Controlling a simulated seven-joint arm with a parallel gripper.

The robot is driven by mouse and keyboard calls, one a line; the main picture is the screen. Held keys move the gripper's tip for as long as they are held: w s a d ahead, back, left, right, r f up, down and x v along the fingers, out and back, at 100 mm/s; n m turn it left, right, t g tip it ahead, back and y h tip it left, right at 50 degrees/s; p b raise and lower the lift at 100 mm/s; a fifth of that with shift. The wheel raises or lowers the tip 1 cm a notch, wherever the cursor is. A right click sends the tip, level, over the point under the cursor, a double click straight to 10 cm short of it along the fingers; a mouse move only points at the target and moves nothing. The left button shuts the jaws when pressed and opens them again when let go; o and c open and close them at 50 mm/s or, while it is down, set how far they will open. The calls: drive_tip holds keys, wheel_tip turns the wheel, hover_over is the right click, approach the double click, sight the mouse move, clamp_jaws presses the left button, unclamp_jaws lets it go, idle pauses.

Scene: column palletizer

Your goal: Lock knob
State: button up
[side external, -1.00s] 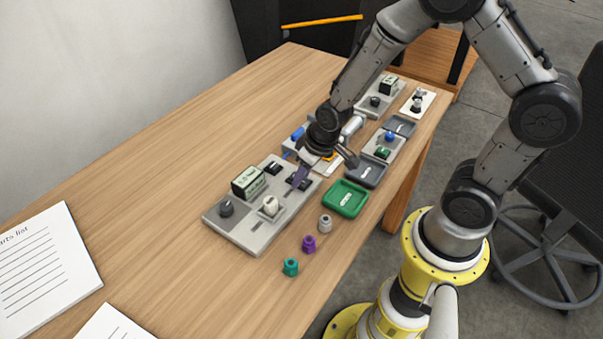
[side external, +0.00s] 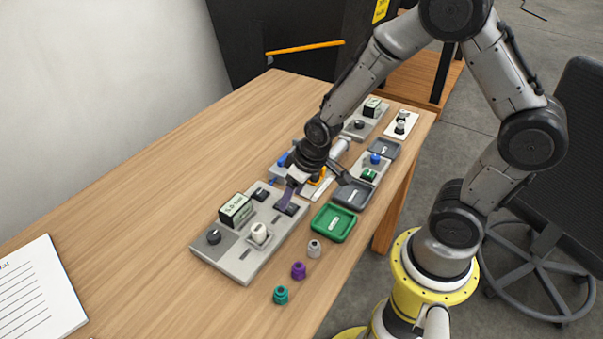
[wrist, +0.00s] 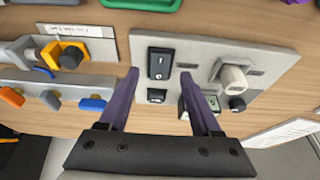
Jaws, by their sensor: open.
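A grey panel (side external: 238,262) lies on the table, also seen in the wrist view (wrist: 275,57). It carries a cream knob (side external: 260,233) on a square base, a small dark knob (side external: 213,237), a display box (side external: 236,209) and black switches. In the wrist view the cream knob (wrist: 233,77) and dark knob (wrist: 237,104) are right of my gripper (wrist: 158,78). Its purple fingers are apart and empty, on either side of a black switch (wrist: 160,62). The right finger partly hides the display. Which knob is the lock knob is unclear; a yellow clamp (wrist: 58,50) also has a dark knob.
A green tray (side external: 319,232) and a dark tray (side external: 367,204) lie beside the panel. Grey, purple (side external: 298,270) and teal (side external: 281,295) pieces stand near the table's front edge. A bar with blue and orange handles (wrist: 55,97) is left in the wrist view.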

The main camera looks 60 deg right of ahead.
drive_tip(key=v, duration=1.1)
drive_tip(key=s+r+t, duration=0.3)
drive_tip(key=s+r, duration=0.1)
drive_tip(key=r, duration=0.6)
drive_tip(key=s+g, duration=0.1)
drive_tip(key=s, duration=0.8)
drive_tip(key=shift+s+a+r, duration=0.2)
drive_tip(key=shift+s+a, duration=0.05)
drive_tip(key=shift+s, duration=0.1)
